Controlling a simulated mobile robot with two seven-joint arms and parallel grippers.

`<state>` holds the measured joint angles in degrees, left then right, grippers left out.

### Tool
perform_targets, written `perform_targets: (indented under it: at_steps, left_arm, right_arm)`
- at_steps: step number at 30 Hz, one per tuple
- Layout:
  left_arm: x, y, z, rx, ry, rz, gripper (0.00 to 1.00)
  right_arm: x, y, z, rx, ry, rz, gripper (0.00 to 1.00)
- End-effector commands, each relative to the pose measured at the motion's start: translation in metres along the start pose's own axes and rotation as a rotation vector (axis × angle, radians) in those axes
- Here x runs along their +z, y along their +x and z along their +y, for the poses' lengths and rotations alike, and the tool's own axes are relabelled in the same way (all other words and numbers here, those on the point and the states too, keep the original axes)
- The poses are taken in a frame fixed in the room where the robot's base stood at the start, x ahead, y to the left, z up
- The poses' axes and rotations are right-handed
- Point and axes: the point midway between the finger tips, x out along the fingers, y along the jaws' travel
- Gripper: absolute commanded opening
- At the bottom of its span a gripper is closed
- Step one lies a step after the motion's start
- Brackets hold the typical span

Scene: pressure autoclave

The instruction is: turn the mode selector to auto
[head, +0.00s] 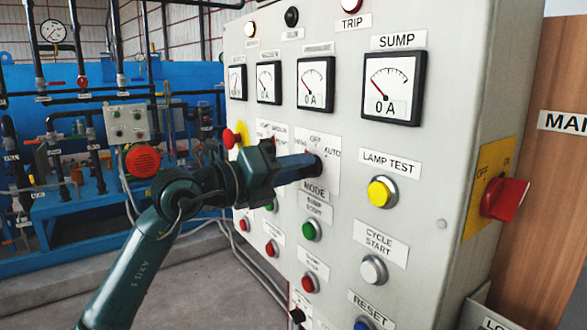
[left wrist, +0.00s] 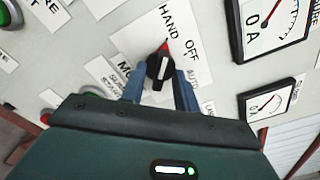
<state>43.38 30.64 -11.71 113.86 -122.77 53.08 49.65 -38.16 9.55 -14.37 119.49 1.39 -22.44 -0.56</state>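The mode selector (head: 314,166) is a black knob on a white label on the grey panel. In the left wrist view the knob (left wrist: 160,68) has a white line and a red mark, which points towards HAND, away from AUTO. My left gripper (head: 312,162) reaches the knob from the left in the head view and partly hides the label. In the left wrist view its two blue fingers (left wrist: 160,78) stand apart, one on each side of the knob. Contact is not clear. My right gripper is not in view.
Gauges such as the SUMP meter (head: 391,88) sit above the selector. A yellow lamp test button (head: 382,191), a green button (head: 312,229) and a white cycle start button (head: 373,269) are close by. A red rotary switch (head: 504,199) juts from the panel's right side.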

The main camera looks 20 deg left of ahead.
Motion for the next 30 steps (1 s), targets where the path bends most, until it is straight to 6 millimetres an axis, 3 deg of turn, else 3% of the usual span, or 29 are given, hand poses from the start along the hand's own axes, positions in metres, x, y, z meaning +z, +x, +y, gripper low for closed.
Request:
perform_targets:
  at_steps: [11, 22, 30]
  left_arm:
    - [0.0, -0.0004, 0.0001, 0.0, 0.0, 0.0, 0.0]
    - [-0.0002, -0.0005, 0.0004, 0.0, 0.019, 0.0, 0.0]
    - [-0.0009, -0.0006, 0.0014, 0.0, 0.148, -0.001, 0.0]
  right_arm:
    - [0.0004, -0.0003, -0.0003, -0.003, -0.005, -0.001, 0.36]
    - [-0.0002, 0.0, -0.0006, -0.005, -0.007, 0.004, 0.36]
    - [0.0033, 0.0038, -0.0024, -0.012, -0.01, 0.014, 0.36]
